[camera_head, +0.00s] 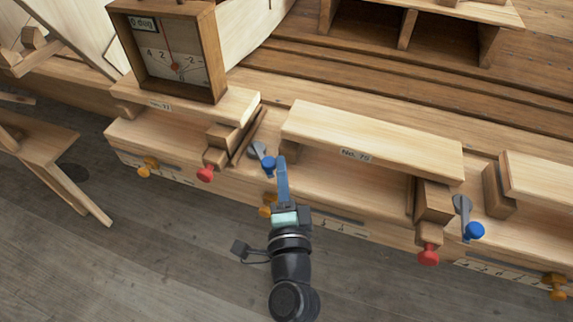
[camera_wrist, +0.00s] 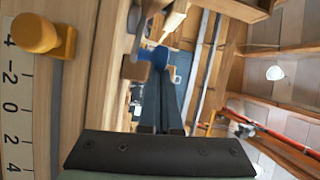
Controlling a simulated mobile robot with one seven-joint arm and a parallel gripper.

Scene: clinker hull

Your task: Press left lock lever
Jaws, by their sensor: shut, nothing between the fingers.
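The left lock lever (camera_head: 258,150) is a grey metal lever with a blue knob (camera_head: 268,164), on the bench between the dial block and the block marked No. 75. My gripper (camera_head: 281,160) is shut and empty, with its blue fingers just right of the knob. In the head view the fingertips look very close to the knob; I cannot tell whether they touch. In the wrist view my gripper (camera_wrist: 160,78) points at a blue shape, likely the knob (camera_wrist: 155,56), which the fingers partly cover.
A second lever with a blue knob (camera_head: 474,231) stands at the right. Red knobs (camera_head: 205,173) and (camera_head: 428,257) and orange knobs (camera_head: 147,166) line the bench front. A wooden dial box (camera_head: 207,45) stands at the upper left. Open grey floor (camera_head: 150,265) lies in front.

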